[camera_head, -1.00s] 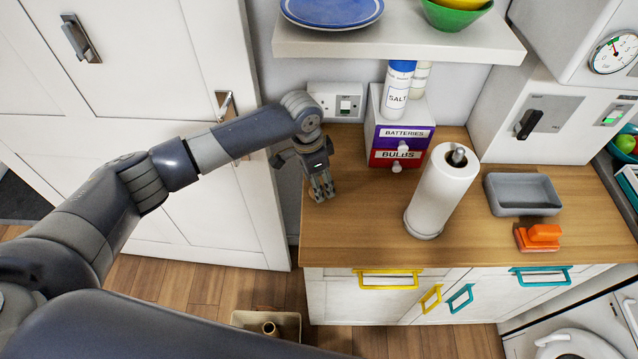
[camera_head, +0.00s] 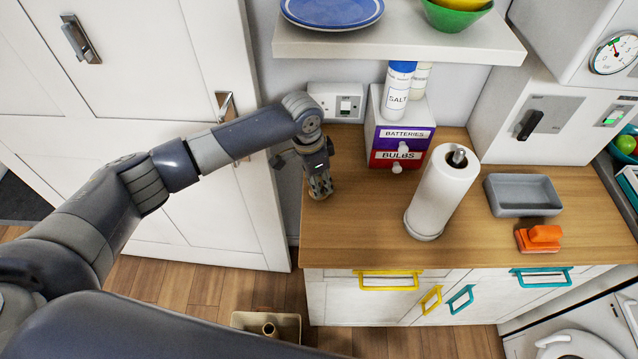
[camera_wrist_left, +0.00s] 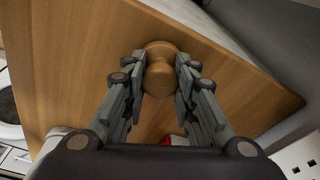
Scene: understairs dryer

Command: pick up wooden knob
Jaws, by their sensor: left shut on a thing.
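The wooden knob (camera_wrist_left: 160,72) is a round, light-brown turned piece on the wooden countertop (camera_wrist_left: 90,60). In the left wrist view it sits between the two fingers of my left gripper (camera_wrist_left: 159,80), which is shut on it. In the head view my left gripper (camera_head: 320,190) points down at the left end of the counter, and its fingers mostly hide the knob. The knob appears to be at counter level; I cannot tell whether it touches the surface. My right gripper is not in view.
A drawer box (camera_head: 398,145) labelled batteries and bulbs, with a salt container (camera_head: 397,90) on top, stands to the right of the gripper. A paper towel roll (camera_head: 442,192), a grey tray (camera_head: 522,195) and an orange object (camera_head: 539,238) stand further right. A shelf (camera_head: 400,42) hangs above.

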